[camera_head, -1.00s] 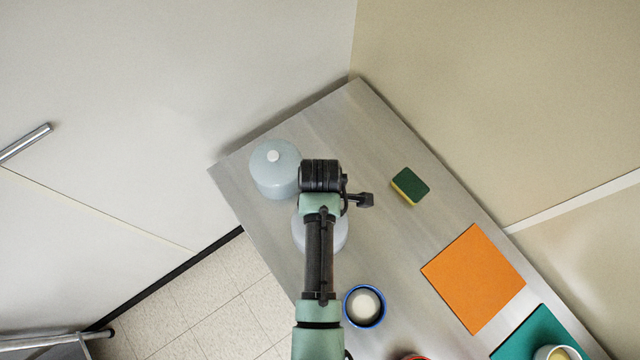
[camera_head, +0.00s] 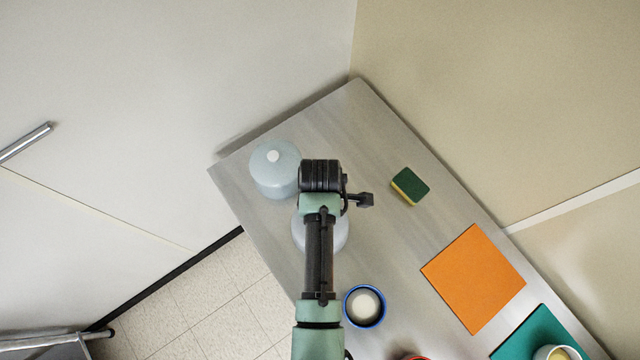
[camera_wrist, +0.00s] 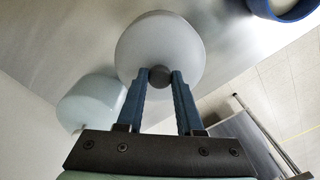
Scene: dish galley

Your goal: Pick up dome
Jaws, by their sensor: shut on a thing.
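A pale grey dome (camera_wrist: 160,38) with a dark round knob shows in the wrist view. My gripper (camera_wrist: 161,75) is shut on the knob, one blue finger on each side. In the head view the same dome (camera_head: 341,236) is mostly hidden under my arm, which also hides my fingers. I cannot tell whether the dome's rim touches the counter. A second, light blue dome (camera_head: 275,172) with a white knob stands to the upper left of it, and it also shows at the left in the wrist view (camera_wrist: 88,103).
The steel counter (camera_head: 350,120) meets walls behind. A green and yellow sponge (camera_head: 410,186), an orange mat (camera_head: 474,279) and a teal mat (camera_head: 535,335) lie to the right. A blue-rimmed bowl (camera_head: 348,306) is close to the held dome. The counter's back corner is clear.

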